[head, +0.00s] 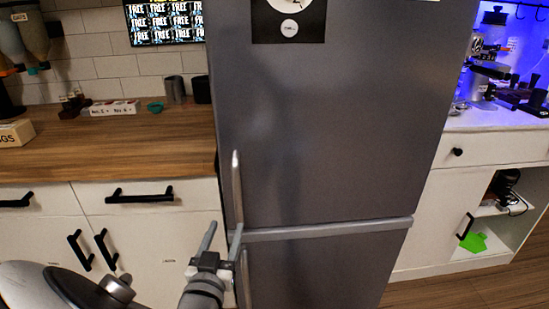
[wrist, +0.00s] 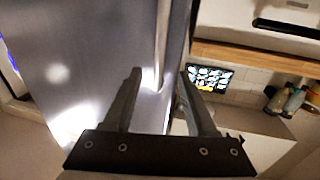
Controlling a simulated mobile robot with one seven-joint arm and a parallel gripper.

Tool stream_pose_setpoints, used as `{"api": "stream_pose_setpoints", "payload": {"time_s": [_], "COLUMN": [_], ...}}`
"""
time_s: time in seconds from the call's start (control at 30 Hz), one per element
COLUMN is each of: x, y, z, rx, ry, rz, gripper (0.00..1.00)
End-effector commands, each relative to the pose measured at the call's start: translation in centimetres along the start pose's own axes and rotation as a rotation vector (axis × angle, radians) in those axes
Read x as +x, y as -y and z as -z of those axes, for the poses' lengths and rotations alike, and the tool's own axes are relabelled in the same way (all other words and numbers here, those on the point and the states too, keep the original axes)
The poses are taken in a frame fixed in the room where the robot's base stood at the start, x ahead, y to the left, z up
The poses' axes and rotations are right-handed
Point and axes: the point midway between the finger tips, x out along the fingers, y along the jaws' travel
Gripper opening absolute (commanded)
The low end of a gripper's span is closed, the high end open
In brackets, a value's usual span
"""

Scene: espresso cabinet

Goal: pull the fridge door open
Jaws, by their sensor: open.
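The grey fridge (head: 330,140) stands in the middle of the head view, with its upper door closed. Its upper door handle (head: 237,185) is a pale vertical bar at the door's left edge. A second handle (head: 244,280) is on the lower door, partly hidden by my gripper. My gripper (head: 224,237) is open, near the lower end of the upper handle. In the wrist view the fridge door (wrist: 90,60) fills the left, and the handle (wrist: 162,45) runs down between the fingers of my gripper (wrist: 160,78). I cannot tell whether a finger touches the handle.
A wooden counter (head: 110,145) over white cabinets with black handles (head: 140,194) is left of the fridge. Right of it is a white counter (head: 500,120) with coffee gear and an open shelf (head: 495,215) below. Wooden floor (head: 470,288) shows at the lower right.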

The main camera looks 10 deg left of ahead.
Motion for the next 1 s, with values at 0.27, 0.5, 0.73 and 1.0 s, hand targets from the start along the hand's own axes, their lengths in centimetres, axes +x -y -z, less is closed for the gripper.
{"api": "stream_pose_setpoints", "payload": {"time_s": [0.27, 0.5, 0.73, 1.0], "x": [6.3, 10.6, 12.4, 12.6], "y": [-0.1, -0.1, -0.1, -0.1], "z": [-0.3, -0.2, -0.1, -0.1], "rx": [0.001, 0.0, 0.0, 0.0], "ry": [-0.001, 0.0, 0.002, 0.002], "rz": [-0.003, -0.002, 0.0, 0.0], "gripper": [0.57, 0.57, 0.57, 0.57]}}
